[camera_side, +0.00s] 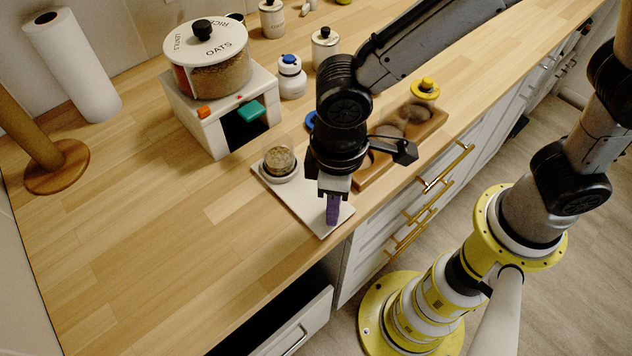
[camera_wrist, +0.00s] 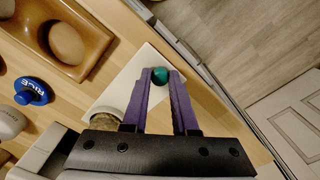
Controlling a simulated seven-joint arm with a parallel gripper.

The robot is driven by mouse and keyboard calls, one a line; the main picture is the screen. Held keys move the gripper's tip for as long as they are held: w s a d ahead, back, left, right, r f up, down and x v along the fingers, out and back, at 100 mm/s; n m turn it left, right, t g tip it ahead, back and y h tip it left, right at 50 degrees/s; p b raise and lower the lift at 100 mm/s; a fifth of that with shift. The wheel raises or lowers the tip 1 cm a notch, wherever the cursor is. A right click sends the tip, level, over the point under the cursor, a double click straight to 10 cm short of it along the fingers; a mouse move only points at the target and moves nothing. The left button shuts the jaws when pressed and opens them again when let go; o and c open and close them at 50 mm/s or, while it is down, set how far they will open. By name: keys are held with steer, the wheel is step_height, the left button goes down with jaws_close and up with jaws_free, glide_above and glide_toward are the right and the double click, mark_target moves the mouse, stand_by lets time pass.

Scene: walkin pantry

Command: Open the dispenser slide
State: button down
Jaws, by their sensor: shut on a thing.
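The dispenser is a white box (camera_side: 195,132) with a round clear drum (camera_side: 220,75) on top, its lid lettered OATS and other words. A teal slide (camera_side: 250,112) sticks out at its front, above a dark opening. An orange tab (camera_side: 204,112) is left of it. My gripper (camera_side: 332,220) is right of and nearer than the dispenser, apart from it, pointing down at a white board. In the wrist view, my purple fingers (camera_wrist: 160,78) are shut on a small rounded teal thing (camera_wrist: 159,74) over the board. The side view hides this thing.
The white board (camera_side: 302,205) carries a grain-filled jar (camera_side: 281,163), near the counter's front edge. A wooden tray (camera_side: 430,128) with round hollows stands right, with a yellow-topped thing (camera_side: 425,87). A blue RICE lid (camera_wrist: 32,91) lies nearby.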

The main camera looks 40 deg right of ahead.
steer(key=shift+w+a+r, duration=0.1)
steer(key=c, duration=0.7)
jaws_free()
step_height(320, 180, up, 14)
steer(key=shift+f, duration=0.15)
